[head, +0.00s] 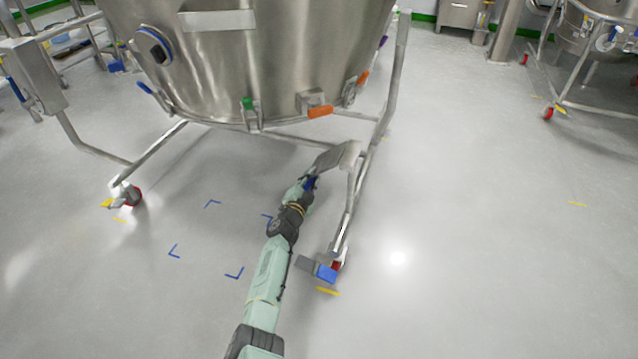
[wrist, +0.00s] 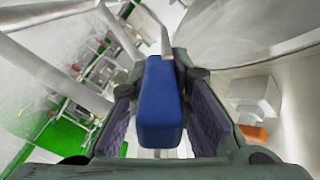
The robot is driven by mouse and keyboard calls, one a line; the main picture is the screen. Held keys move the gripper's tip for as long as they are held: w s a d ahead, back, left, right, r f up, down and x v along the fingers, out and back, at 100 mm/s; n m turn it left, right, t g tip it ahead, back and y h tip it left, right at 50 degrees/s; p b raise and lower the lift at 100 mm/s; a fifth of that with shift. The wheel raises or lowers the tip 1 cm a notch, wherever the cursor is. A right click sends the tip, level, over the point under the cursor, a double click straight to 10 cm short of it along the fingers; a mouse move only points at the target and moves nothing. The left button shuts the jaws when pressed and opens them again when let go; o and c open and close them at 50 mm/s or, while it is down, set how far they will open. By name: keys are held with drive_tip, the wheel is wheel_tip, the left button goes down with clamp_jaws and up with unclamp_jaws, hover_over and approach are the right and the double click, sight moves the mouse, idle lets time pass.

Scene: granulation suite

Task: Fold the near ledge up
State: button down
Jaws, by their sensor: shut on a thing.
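A grey metal ledge plate (head: 338,156) sits tilted beside the right leg of the large steel vessel's frame, in the head view. A blue grip (head: 310,183) shows at its lower left end. My gripper (head: 304,188) reaches up to it from below. In the wrist view the blue grip (wrist: 160,108) stands between the two finger pads of my gripper (wrist: 163,125), which is shut on it. A thin grey edge (wrist: 166,42) rises behind the grip. Where the ledge joins the frame is hard to make out.
The frame's right leg (head: 350,215) ends in a caster with a blue pedal (head: 327,272). The floor to the right is clear.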

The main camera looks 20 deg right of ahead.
wheel_tip(320, 180, up, 8)
drive_tip(key=w+a+m+p, duration=0.1)
drive_tip(key=a+m+p, duration=0.1)
drive_tip(key=m+p, duration=0.2)
drive_tip(key=shift+w+a+r+m+p, duration=0.2)
drive_tip(key=shift+w+m+p, duration=0.15)
drive_tip(key=shift+m, duration=1.05)
drive_tip(key=c, duration=1.8)
unclamp_jaws()
drive_tip(key=o, duration=0.3)
drive_tip(key=shift+f, duration=0.15)
